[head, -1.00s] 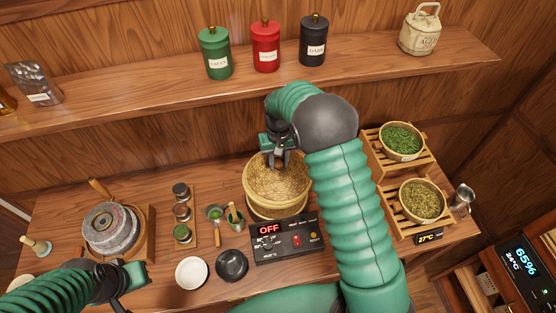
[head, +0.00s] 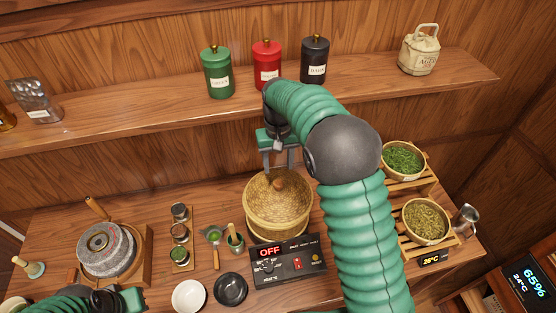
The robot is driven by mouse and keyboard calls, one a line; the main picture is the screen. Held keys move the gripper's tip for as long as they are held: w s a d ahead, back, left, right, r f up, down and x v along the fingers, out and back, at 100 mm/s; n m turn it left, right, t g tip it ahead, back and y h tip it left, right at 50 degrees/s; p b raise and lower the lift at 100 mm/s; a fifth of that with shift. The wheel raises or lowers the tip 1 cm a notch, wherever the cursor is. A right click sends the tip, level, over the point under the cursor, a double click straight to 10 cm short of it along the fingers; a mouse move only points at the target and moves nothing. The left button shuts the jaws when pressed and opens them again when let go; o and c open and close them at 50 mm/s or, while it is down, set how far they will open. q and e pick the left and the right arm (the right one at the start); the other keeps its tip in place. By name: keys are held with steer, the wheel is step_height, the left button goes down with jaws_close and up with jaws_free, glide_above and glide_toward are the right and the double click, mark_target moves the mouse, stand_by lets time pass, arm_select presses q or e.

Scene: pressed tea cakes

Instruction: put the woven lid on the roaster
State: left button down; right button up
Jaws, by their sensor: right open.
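The roaster (head: 262,226) is a round woven basket body behind a black control panel that reads OFF. The woven lid (head: 268,199) lies at the top of the roaster, within its rim, with its brown knob (head: 278,184) upright near the middle. Whether it sits fully level is hard to tell. My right gripper (head: 279,166) is open and empty, just above and behind the knob, its fingers apart and clear of it. My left gripper (head: 134,297) is low at the left, partly cut off by the frame's bottom, and its jaws are unclear.
A stone mill (head: 108,249) stands at the left, with small jars, a strainer and a whisk cup between. A white bowl (head: 189,296) and a black bowl (head: 230,289) are in front. Tea baskets (head: 425,222) stand on a rack at right. Canisters (head: 217,74) line the shelf.

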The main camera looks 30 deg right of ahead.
steer(key=s+a+f+n+t, duration=0.1)
steer(key=s+a+f, duration=0.15)
steer(key=s, duration=0.45)
steer(key=s+a+f+n+t, duration=0.1)
steer(key=s+a, duration=0.2)
steer(key=s, duration=0.4)
steer(key=s+a+f+n+t, duration=0.1)
steer(key=s+a, duration=0.1)
steer(key=s, duration=0.5)
steer(key=s+b+x, duration=0.2)
steer(key=b+x, duration=1)
steer(key=shift+f, duration=0.45)
steer(key=shift+s, duration=0.2)
steer(key=shift+w, duration=0.1)
